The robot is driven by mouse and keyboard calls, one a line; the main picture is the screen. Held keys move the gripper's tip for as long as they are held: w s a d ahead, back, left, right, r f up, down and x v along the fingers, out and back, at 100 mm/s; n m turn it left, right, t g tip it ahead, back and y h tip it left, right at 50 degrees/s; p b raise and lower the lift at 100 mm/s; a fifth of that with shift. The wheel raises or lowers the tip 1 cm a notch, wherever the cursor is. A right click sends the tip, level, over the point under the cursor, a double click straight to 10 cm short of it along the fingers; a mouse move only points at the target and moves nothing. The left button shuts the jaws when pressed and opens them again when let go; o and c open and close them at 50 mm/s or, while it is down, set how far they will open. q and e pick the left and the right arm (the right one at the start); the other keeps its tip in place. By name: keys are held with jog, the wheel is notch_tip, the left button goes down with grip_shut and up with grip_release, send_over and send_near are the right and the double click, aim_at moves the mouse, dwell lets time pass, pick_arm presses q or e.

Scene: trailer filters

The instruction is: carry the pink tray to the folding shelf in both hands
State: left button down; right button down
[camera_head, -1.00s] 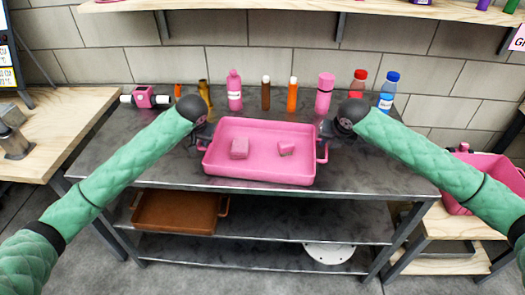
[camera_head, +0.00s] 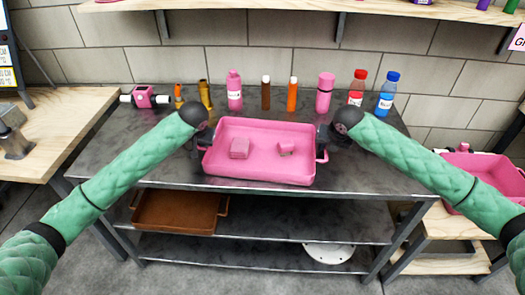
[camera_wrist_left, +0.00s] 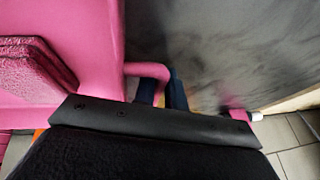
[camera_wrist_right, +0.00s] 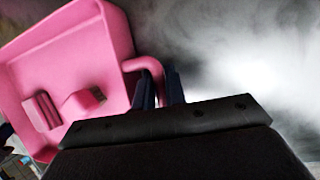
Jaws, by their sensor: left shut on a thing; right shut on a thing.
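The pink tray (camera_head: 262,170) is on or just above the grey metal table (camera_head: 125,160); I cannot tell if it touches. Two pink blocks, one at left (camera_head: 240,148) and one at right (camera_head: 286,147), lie in it. My left gripper (camera_wrist_left: 163,90) is shut on the tray's left handle (camera_wrist_left: 150,70). My right gripper (camera_wrist_right: 163,88) is shut on the tray's right handle (camera_wrist_right: 150,66). In the head view the wrists partly hide both grippers. I cannot tell which piece of furniture is the folding shelf.
Several bottles stand behind the tray, including a pink one (camera_head: 234,90) and a blue-capped one (camera_head: 388,92). A brown tray (camera_head: 175,212) and a white round thing (camera_head: 328,253) sit on lower shelves. A pink bin (camera_head: 485,178) stands at right. A wall shelf (camera_head: 280,4) runs above.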

pick_arm(q)
jog(key=shift+r, duration=0.15)
pick_arm(e)
jog(key=shift+r, duration=0.15)
